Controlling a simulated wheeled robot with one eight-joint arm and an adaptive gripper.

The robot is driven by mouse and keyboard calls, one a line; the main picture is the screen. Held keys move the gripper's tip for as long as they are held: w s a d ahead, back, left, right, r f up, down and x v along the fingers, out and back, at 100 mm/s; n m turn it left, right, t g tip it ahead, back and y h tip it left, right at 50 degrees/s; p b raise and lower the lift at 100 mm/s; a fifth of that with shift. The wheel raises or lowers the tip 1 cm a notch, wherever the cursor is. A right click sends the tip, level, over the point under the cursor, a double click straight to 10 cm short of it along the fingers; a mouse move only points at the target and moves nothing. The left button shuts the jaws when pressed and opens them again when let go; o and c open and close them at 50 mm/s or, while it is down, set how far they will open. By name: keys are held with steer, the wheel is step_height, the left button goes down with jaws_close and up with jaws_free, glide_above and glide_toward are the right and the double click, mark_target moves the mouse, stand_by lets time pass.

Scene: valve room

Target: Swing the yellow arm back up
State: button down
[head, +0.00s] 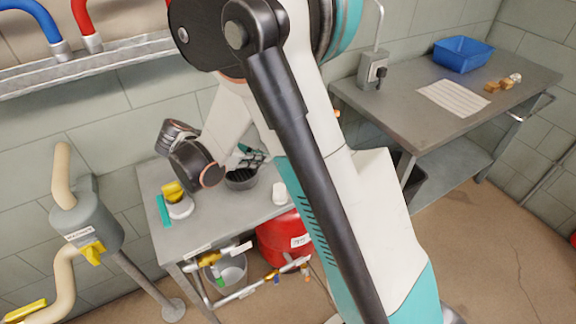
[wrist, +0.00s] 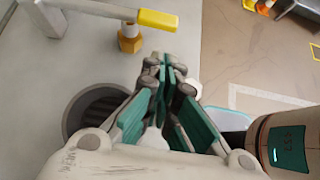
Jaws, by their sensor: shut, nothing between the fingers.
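In the wrist view a pale lever arm with a yellow grip (wrist: 158,19) reaches in from the upper left, above a brass hexagonal fitting (wrist: 129,38). My gripper (head: 258,156) is over the bench, beside the dark round bowl (head: 241,179). Its teal fingers (wrist: 163,75) are shut and empty. In the wrist view their tips are below the yellow grip, with a visible gap.
Another yellow handle (head: 93,252) is on the grey wall-side housing. A yellow-topped device (head: 173,192) stands on the bench, left of the bowl. A red container (head: 278,244) and a metal bucket (head: 226,271) are below. A larger table (head: 425,115) stands to the right.

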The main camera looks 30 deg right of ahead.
steer(key=shift+f, duration=0.15)
steer(key=b+x, duration=0.4)
steer(key=x, duration=0.6)
stand_by(0.5)
